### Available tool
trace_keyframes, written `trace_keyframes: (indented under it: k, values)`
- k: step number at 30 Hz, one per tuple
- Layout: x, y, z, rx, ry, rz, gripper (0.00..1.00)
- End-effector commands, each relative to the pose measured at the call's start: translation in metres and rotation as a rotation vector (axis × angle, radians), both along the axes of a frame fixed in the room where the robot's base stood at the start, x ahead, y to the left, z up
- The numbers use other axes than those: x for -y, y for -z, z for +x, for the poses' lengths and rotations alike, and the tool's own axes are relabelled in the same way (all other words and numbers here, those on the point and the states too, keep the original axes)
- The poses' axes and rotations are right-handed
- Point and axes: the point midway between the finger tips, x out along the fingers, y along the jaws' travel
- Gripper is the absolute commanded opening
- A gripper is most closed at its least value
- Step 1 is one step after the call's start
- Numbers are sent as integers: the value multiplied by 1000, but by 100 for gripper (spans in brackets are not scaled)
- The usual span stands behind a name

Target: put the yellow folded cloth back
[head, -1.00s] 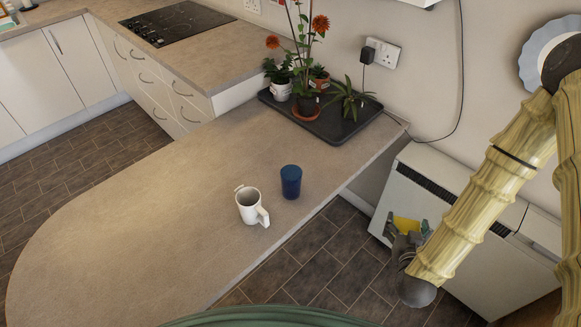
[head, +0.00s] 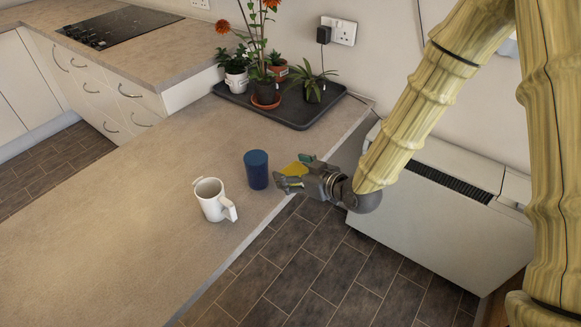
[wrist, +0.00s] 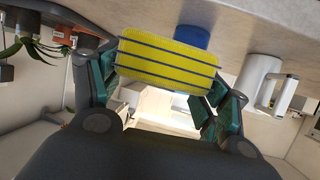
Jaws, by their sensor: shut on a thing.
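The yellow folded cloth (wrist: 165,62) has dark stripes and sits between the two fingers of my gripper (wrist: 160,80) in the wrist view. In the head view my gripper (head: 292,178) is shut on the cloth (head: 294,169), of which only a small yellow part shows. The gripper is at the right edge of the worktop (head: 140,220), just right of the blue cup (head: 257,170). I cannot tell whether the cloth touches the worktop.
A white mug (head: 214,200) stands left of and nearer than the blue cup. A dark tray (head: 290,112) with several potted plants is at the back of the worktop. A white heater (head: 440,215) stands by the wall at right. The worktop's near left is clear.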

Motion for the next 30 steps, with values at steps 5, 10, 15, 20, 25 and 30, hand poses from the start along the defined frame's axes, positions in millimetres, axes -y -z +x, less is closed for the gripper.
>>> trace_keyframes:
  k: [5, 10, 15, 20, 25, 30]
  values:
    - [-14, 2, 0, 3, -118, 2, 56]
    - [-19, -1, 1, 1, -162, 2, 56]
    - [-17, -2, 26, 2, -166, 1, 56]
    - [-14, 2, 58, 0, -163, 2, 56]
    - [-11, 5, 93, 1, -163, 1, 56]
    - [-8, 9, 125, 1, -163, 1, 56]
